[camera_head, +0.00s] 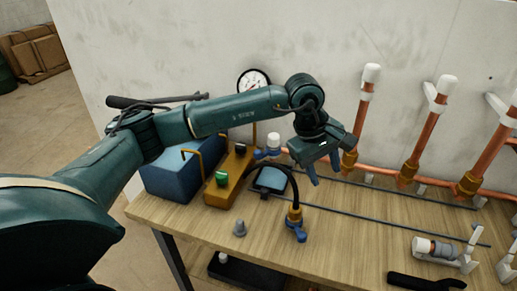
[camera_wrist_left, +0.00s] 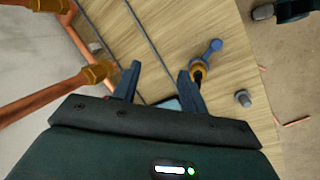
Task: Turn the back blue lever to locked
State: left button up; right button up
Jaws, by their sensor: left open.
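One blue lever (camera_head: 297,233) sits under a brass valve (camera_head: 294,214) at the front of the bench, where a black hose ends. This lever also shows in the wrist view (camera_wrist_left: 213,48), beyond the right-hand finger. I cannot make out a second, back blue lever; my left gripper and wrist cover part of the pipe at the back. My left gripper (camera_head: 325,171) is open and empty, above the bench near the back pipe. Its two fingers stand apart in the wrist view (camera_wrist_left: 158,85). My right gripper is not clearly in view.
Copper pipes (camera_head: 422,135) with white caps rise along the wall on the right. A blue box (camera_head: 168,178), an ochre block with buttons (camera_head: 229,180) and a gauge (camera_head: 253,82) are left. A grey plug (camera_head: 239,228) and a white bracket (camera_head: 463,262) stand on the bench.

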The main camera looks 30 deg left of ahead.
aim_at(258, 151)
pick_arm(q)
jog(key=w+a+r+y, duration=0.1)
jog(key=a+r+y, duration=0.25)
jog(key=a, duration=0.45)
jog(key=w+a+r+y, duration=0.1)
jog(key=a+r+y, duration=0.25)
jog(key=a, duration=0.45)
jog(key=p+x, duration=0.1)
jog(key=x, duration=1.2)
jog(key=shift+d+f+p, duration=0.1)
jog(key=shift+f+p, duration=0.3)
jog(key=shift+n, duration=0.3)
grip_shut()
